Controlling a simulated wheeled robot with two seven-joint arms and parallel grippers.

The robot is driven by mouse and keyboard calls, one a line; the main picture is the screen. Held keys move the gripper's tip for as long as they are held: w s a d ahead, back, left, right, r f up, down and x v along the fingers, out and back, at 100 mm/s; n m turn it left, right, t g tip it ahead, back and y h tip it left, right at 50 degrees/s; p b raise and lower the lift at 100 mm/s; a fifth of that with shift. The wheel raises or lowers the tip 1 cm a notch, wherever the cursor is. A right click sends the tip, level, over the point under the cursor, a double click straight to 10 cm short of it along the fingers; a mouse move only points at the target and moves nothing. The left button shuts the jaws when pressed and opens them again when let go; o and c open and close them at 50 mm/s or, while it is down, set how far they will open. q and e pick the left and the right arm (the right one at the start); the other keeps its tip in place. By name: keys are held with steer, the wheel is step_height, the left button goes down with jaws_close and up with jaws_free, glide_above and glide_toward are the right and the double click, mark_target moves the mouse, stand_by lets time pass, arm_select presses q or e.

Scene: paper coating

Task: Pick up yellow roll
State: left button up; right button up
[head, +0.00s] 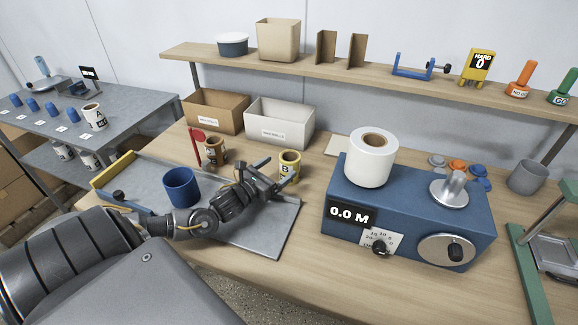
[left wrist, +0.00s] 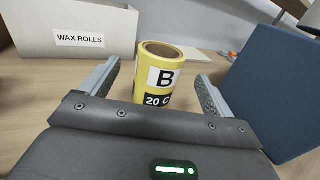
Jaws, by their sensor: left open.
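The yellow roll (head: 289,166) stands upright on the wooden table, with a "B" label and a brown core. In the left wrist view the yellow roll (left wrist: 160,75) stands between the two open fingers, its lower part hidden by my gripper body. My left gripper (head: 279,172) reaches in from the left, low over the table, with its jaws open around the roll's sides. In the left wrist view the fingers of the left gripper (left wrist: 158,88) show gaps to the roll on both sides. My right gripper does not show.
A blue machine (head: 405,215) with a white roll (head: 372,158) stands to the right. A "WAX ROLLS" box (left wrist: 75,30) is behind left. A blue cup (head: 181,188) and a brown roll (head: 215,150) are near the metal tray (head: 265,225). A shelf (head: 370,77) spans the back.

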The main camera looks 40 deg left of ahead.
mark_target(282, 164)
arm_select(q)
steer(key=shift+w, duration=0.55)
steer(key=shift+w+r, duration=0.2)
steer(key=w+p, duration=0.2)
steer(key=w, duration=0.1)
steer(key=shift+w+d+r, duration=0.1)
steer(key=shift+w+d, duration=0.05)
steer(key=shift+w, duration=0.7)
steer(key=c, duration=1.1)
